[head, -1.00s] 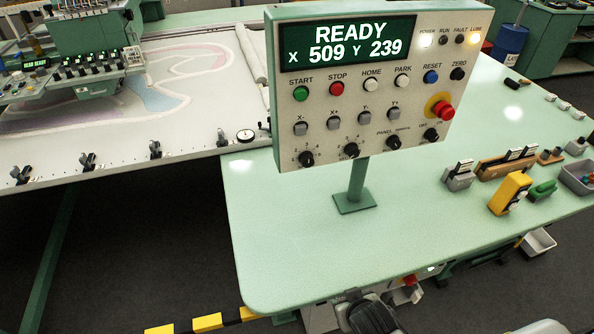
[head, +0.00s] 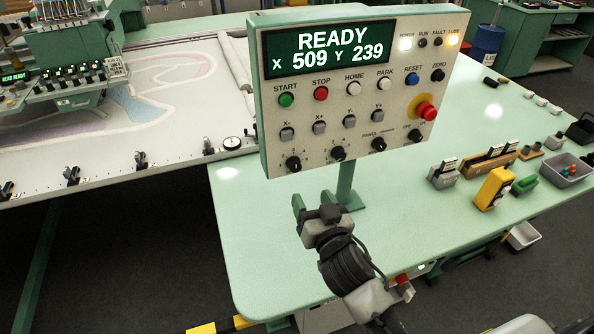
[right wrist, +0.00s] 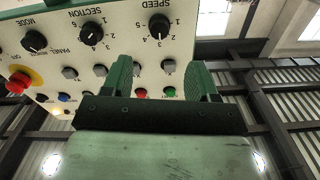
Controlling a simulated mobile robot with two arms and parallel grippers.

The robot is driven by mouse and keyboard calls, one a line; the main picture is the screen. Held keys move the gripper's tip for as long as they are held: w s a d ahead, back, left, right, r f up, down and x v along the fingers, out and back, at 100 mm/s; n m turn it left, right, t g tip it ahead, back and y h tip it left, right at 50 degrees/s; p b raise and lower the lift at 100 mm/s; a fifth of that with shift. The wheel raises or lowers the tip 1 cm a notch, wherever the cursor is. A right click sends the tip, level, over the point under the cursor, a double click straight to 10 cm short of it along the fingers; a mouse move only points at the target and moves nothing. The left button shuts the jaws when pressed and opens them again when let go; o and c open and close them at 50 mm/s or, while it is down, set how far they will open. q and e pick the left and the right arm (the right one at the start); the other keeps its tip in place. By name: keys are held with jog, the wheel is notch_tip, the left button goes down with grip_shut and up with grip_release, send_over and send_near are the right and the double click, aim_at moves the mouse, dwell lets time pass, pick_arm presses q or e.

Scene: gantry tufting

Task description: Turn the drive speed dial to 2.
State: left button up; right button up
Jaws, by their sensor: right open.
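The speed dial is a black knob at the bottom left of the control panel in the head view (head: 293,163). It also shows, upside down, near the top of the right wrist view (right wrist: 158,27), with numbers around it. I cannot tell which number its pointer marks. My right gripper (head: 312,201) is open and empty, just below the panel's lower edge, near the dial. In the right wrist view its two green fingers (right wrist: 160,82) stand apart, with the dial beyond the gap between them. My left gripper is not in view.
More dials sit right of the speed dial, the nearest being the section dial (head: 338,153). Push buttons are above, and a red emergency stop (head: 427,111) is at the right. The panel stands on a post (head: 346,185) on a green table (head: 245,235).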

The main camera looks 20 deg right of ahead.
aim_at(296, 169)
jog(key=w+p, duration=0.2)
jog(key=w, duration=0.7)
jog(key=shift+w+a, duration=0.15)
jog(key=shift+w, duration=0.2)
jog(key=c, duration=0.9)
